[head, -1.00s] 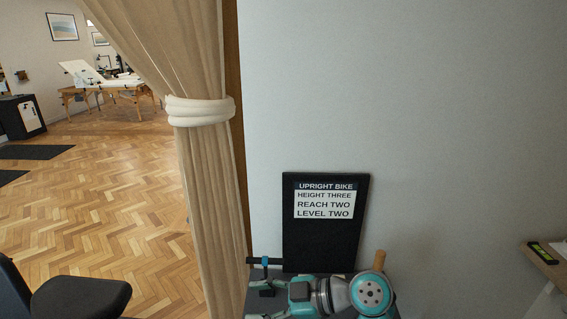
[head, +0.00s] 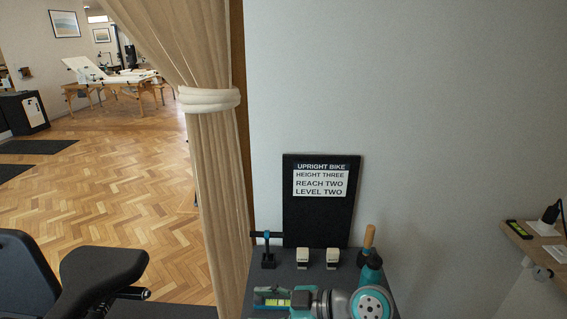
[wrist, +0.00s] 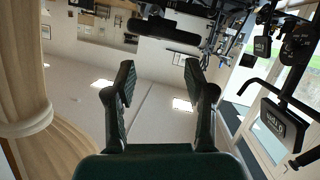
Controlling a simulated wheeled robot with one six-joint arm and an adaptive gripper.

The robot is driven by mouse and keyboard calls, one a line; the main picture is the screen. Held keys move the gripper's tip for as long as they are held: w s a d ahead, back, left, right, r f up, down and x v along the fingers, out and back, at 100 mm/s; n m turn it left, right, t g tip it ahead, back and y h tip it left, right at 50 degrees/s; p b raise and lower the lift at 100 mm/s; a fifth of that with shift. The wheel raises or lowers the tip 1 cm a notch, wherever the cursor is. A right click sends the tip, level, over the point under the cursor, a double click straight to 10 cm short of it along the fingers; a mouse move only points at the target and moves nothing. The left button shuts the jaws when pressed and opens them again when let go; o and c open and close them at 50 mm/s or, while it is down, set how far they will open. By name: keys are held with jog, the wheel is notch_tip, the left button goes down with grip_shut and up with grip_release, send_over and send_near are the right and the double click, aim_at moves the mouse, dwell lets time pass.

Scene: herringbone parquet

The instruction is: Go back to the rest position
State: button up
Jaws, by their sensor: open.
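My gripper (wrist: 158,82) shows in the wrist view with its two dark fingers spread apart. Nothing is between the fingers; beyond them is a pale surface with bright lights. In the head view my teal and grey arm lies across the bottom, over the front of a dark shelf. The gripper's fingers cannot be made out there.
A black board (head: 320,222) reading "UPRIGHT BIKE" leans on the wall. Two small white blocks (head: 302,258) (head: 333,258) stand before it. A tied curtain (head: 214,160) hangs left; a black saddle (head: 100,275) is lower left. Parquet (head: 110,200) lies open beyond. A wooden ledge (head: 535,240) is right.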

jog(key=s+d+f+m+t+h, duration=0.2)
jog(key=s+d+f+m+t, duration=0.15)
jog(key=f, duration=0.35)
jog(key=s+d+f+m+t+h, duration=0.2)
jog(key=d+f+m, duration=0.1)
jog(key=f+m, duration=0.3)
jog(key=s+d+f+m+t+h, duration=0.3)
jog(key=s+d+f+m+h, duration=0.15)
jog(key=s+d+f, duration=0.35)
jog(key=s+d+r+m+t+h, duration=0.1)
jog(key=s+d+m+h, duration=0.15)
jog(key=s, duration=0.55)
jog(key=s+d+r+m+h, duration=0.1)
jog(key=s+d+h, duration=0.1)
jog(key=s+d, duration=0.35)
jog(key=s+r+t+h, duration=0.1)
jog(key=s+r+t, duration=0.1)
jog(key=s+r, duration=0.7)
jog(key=s+m, duration=0.1)
jog(key=s, duration=0.2)
jog(key=shift+s+d, duration=0.15)
jog(key=shift+s, duration=0.2)
